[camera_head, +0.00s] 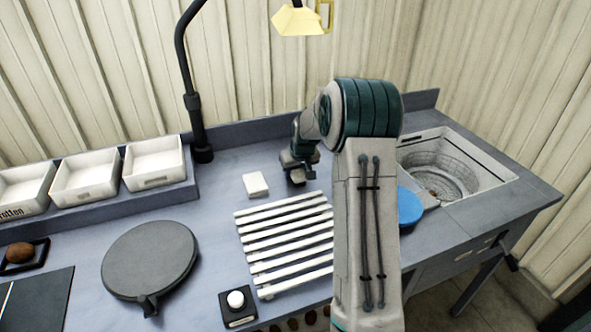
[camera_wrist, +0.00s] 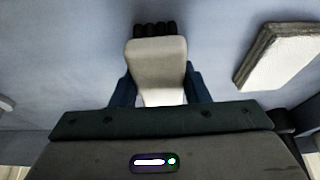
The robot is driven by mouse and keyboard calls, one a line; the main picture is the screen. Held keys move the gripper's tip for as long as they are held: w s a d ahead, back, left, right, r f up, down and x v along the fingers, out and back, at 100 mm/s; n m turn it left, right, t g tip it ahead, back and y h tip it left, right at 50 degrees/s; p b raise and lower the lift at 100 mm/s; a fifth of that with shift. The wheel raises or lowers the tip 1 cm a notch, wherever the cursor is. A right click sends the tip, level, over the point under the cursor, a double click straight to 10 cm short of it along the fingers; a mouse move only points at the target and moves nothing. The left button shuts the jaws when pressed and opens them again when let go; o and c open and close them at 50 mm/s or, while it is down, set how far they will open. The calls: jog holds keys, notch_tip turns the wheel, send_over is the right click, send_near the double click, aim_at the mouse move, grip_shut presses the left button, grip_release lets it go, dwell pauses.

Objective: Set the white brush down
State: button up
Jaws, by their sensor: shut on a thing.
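My gripper (camera_head: 298,170) is low over the grey-blue worktop (camera_head: 225,170), behind the slatted rack. In the wrist view my gripper (camera_wrist: 159,85) is shut on the white brush (camera_wrist: 157,62), with one dark finger on each side of its pale body. Its black bristles (camera_wrist: 155,29) show at the far end, by the worktop surface. I cannot tell whether they touch it. In the head view my arm and gripper hide the brush.
A white block (camera_head: 255,184) lies left of my gripper; it also shows in the wrist view (camera_wrist: 278,55). The white slatted rack (camera_head: 285,240) is in front. A lamp post (camera_head: 193,100) stands behind left. A basin with a basket (camera_head: 440,165) and a blue round thing (camera_head: 410,207) are right.

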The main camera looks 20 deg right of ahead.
jog(key=shift+f, duration=0.1)
jog(key=o, duration=0.9)
jog(key=shift+o, duration=0.2)
jog(key=b+v, duration=0.2)
jog(key=v, duration=1)
jog(key=s+a+r, duration=0.2)
jog(key=s+a, duration=0.3)
jog(key=s, duration=0.3)
jog(key=s+a+r, duration=0.3)
jog(key=s+a, duration=0.2)
jog(key=s, duration=0.3)
jog(key=s+a+f, duration=0.1)
jog(key=s+a, duration=0.1)
jog(key=s, duration=0.6)
jog(key=s+a+f+g, duration=0.1)
jog(key=s+f, duration=0.1)
jog(key=s, duration=0.6)
jog(key=shift+s+a+g, duration=0.3)
jog(key=shift+s+a, duration=0.1)
